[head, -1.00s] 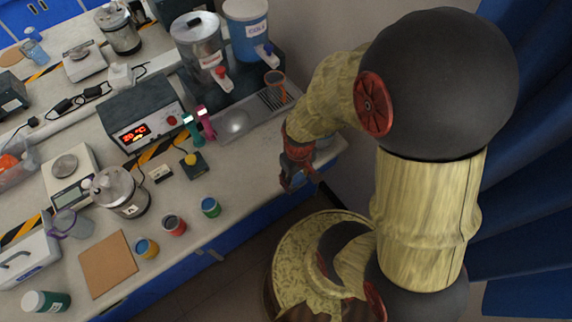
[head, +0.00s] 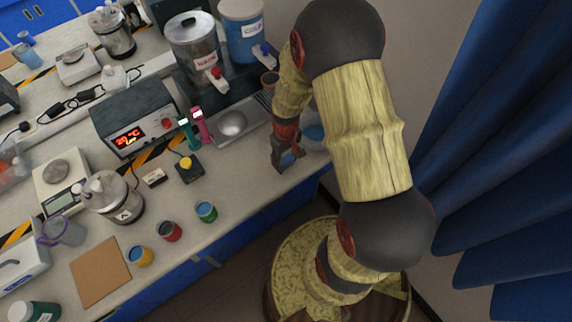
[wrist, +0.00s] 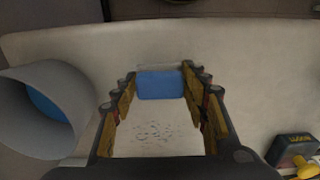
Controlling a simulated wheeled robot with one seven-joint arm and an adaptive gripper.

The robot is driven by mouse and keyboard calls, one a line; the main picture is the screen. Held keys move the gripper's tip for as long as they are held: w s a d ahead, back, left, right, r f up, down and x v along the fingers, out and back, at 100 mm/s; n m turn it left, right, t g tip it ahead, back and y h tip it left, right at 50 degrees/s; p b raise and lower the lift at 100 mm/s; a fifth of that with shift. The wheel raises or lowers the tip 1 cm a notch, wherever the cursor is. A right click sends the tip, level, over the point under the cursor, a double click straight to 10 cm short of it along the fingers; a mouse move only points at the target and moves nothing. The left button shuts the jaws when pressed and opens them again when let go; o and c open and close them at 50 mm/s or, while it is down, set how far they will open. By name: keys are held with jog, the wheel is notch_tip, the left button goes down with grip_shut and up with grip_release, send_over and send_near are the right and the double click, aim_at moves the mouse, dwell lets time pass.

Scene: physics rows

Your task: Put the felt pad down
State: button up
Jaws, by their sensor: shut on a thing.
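The felt pad appears to be the blue block (wrist: 160,86) between the fingertips in the wrist view, with a pale strip along its far edge. My gripper (wrist: 160,88) is shut on it, one finger at each side. In the head view my gripper (head: 288,160) is over the bench's front right part, and only a little of the blue pad shows. Whether the pad touches the bench cannot be told. A pale surface with faint dark marks (wrist: 150,131) shows between the fingers.
A grey round container with blue inside (wrist: 45,108) lies close left in the wrist view. A dark box with a yellow knob (head: 188,170) stands left of my gripper in the head view. A metal dish (head: 232,124) is behind. The bench (head: 245,180) is clear before it.

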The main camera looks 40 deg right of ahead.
aim_at(286, 167)
notch_tip(286, 167, down, 2)
jog(key=shift+f, duration=0.25)
jog(key=shift+o, duration=0.2)
jog(key=shift+s+a+f+b, duration=0.15)
jog(key=shift+s+f+b, duration=0.25)
jog(key=shift+f+b, duration=0.3)
jog(key=o, duration=0.8)
jog(key=shift+o, duration=1.3)
jog(key=shift+w+f, duration=0.15)
jog(key=shift+f, duration=0.05)
jog(key=shift+o, duration=0.6)
jog(key=shift+r, duration=0.1)
jog(key=shift+r, duration=0.2)
